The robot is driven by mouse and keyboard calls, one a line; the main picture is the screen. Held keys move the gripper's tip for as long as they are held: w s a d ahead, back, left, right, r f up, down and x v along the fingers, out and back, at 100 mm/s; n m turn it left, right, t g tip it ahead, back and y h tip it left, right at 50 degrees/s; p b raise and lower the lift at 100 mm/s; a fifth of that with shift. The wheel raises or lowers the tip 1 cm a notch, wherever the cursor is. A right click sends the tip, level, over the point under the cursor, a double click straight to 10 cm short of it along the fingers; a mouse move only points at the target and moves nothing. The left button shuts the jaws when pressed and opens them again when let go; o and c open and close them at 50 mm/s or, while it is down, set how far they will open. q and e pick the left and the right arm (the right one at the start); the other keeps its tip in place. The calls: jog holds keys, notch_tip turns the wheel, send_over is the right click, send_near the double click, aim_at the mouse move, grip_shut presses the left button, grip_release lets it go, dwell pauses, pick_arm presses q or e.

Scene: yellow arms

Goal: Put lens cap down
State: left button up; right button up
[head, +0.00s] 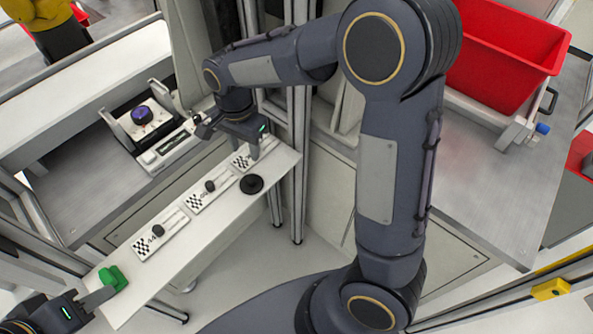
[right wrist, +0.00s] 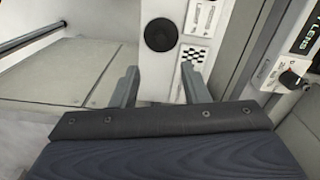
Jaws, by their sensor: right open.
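The lens cap, a round black disc (head: 251,184), lies flat on the white shelf (head: 225,235) near its right end. It also shows in the right wrist view (right wrist: 160,34), beyond and between my fingertips, apart from them. My right gripper (head: 232,142) is open and empty above the far end of the shelf, its fingers apart in the right wrist view (right wrist: 160,80). My left gripper (head: 98,298) is at the lower left, beside a green piece (head: 113,279) at the shelf's near end. I cannot tell whether it grips that piece.
Several white plates with checkered patches line the shelf, two bearing black knobs (head: 158,231) (head: 210,186). A fixture with a purple lens-like part (head: 141,115) stands on the bench behind. A red bin (head: 508,55) is at upper right. Metal posts (head: 299,120) rise beside the shelf.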

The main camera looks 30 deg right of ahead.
jog(key=s+d+r+n+t+y, duration=0.1)
jog(key=s+d+r+n+y, duration=0.15)
jog(key=s, duration=0.25)
jog(key=s+d+r+n+t+y, duration=0.1)
jog(key=s+d+r+n, duration=0.1)
jog(key=s+d+r, duration=0.25)
jog(key=s+n+t, duration=0.3)
jog(key=s+n, duration=0.2)
jog(key=s, duration=0.7)
jog(key=shift+s+f+t, duration=0.2)
jog(key=shift+t, duration=0.1)
